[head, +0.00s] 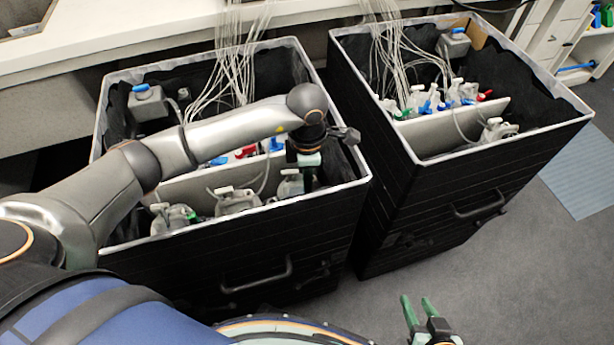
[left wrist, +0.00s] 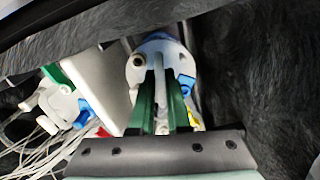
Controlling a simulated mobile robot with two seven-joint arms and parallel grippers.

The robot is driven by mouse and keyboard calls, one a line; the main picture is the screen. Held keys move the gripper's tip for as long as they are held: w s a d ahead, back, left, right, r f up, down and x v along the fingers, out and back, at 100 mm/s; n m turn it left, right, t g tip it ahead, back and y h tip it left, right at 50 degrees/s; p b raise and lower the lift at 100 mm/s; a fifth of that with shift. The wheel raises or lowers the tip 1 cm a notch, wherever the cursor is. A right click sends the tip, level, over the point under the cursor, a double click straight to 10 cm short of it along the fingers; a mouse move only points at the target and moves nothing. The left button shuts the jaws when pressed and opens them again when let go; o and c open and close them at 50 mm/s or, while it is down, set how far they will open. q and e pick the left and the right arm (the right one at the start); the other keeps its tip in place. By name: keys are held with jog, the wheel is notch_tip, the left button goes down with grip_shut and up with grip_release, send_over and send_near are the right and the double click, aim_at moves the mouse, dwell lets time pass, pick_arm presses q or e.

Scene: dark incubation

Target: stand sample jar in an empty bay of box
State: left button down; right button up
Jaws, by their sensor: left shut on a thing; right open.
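The left black box (head: 364,180) has a light rim and a pale divider (head: 185,184). My left gripper (head: 305,180) reaches down into its front right corner. It is shut on a grey-white sample jar (head: 287,188), partly hidden by the gripper. In the left wrist view, the green fingers (left wrist: 158,105) are closed at the jar (left wrist: 140,67), which has blue parts and sits beside the white divider and the dark box wall. The jar's bottom is hidden, so I cannot tell whether it touches the floor. My right gripper (head: 418,312) is open and empty, outside the boxes.
Two jars, one at far left (head: 170,219) and one mid-row (head: 237,203), stand in the same front row. Another jar (head: 146,103) is at the back left, near white tubes (head: 237,75). A second black box (head: 350,70) stands to the right. The carpet (head: 480,270) in front is clear.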

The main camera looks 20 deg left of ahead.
pick_arm(q)
jog(key=shift+f+b, duration=0.3)
jog(key=shift+f, duration=0.05)
jog(key=c, duration=0.8)
grip_release()
jog(key=shift+f, duration=0.15)
notch_tip(320, 180, up, 3)
jog(key=shift+r+p, duration=0.2)
jog(key=shift+p, duration=1)
jog(key=shift+r+p, duration=0.3)
jog(key=shift+r, duration=0.1)
notch_tip(320, 180, up, 2)
jog(key=shift+r+p, duration=0.25)
jog(key=shift+p, duration=0.65)
jog(key=shift+r+p, duration=0.9)
jog(key=shift+r, duration=0.4)
